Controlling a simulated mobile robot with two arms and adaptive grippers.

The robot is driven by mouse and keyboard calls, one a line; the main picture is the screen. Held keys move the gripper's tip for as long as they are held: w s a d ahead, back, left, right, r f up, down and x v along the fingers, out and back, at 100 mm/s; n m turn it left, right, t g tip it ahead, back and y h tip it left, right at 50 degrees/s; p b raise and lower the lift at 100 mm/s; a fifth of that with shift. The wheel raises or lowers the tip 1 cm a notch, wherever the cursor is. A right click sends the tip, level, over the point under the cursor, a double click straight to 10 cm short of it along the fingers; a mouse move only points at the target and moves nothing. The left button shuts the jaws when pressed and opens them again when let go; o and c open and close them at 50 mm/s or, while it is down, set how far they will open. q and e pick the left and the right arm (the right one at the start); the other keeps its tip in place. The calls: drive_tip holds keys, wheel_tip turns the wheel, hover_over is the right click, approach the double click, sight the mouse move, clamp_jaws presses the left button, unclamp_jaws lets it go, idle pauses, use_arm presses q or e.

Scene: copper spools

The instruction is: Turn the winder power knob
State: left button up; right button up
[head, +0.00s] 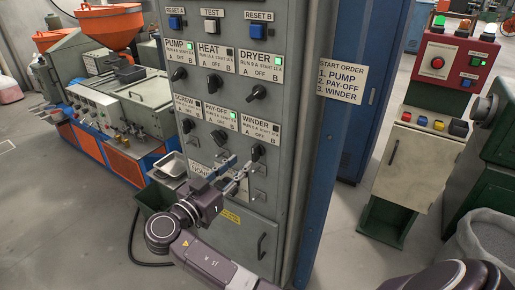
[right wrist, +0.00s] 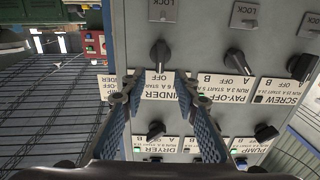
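The winder power knob (head: 257,152) is a black rotary selector on the grey control panel, under the WINDER label (head: 258,126). My right gripper (head: 242,172) is just in front of the panel, below and left of this knob. In the right wrist view, which shows the panel upside down, the winder knob (right wrist: 160,53) stands just beyond the fingertips, centred across the gap. The right fingers (right wrist: 155,84) are apart with nothing between them, and no touch on the knob is visible. The knob's exact position is hard to tell. My left gripper is not in view.
Neighbouring knobs are close by: pay-off (head: 219,137), screw (head: 187,125) and dryer (head: 257,92). Lock plates sit below the lower row. A START ORDER sign (head: 343,79) lists pump, pay-off, winder. A metal tray (head: 172,165) stands left of the panel.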

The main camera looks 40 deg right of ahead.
sight(253, 151)
drive_tip(key=p+x, duration=0.3)
drive_tip(key=x, duration=0.4)
drive_tip(key=shift+r, duration=0.2)
drive_tip(key=shift+w+d+p, duration=0.1)
drive_tip(key=shift+d+p, duration=0.2)
drive_tip(key=shift+f, duration=0.1)
drive_tip(key=shift+c, duration=0.5)
clamp_jaws()
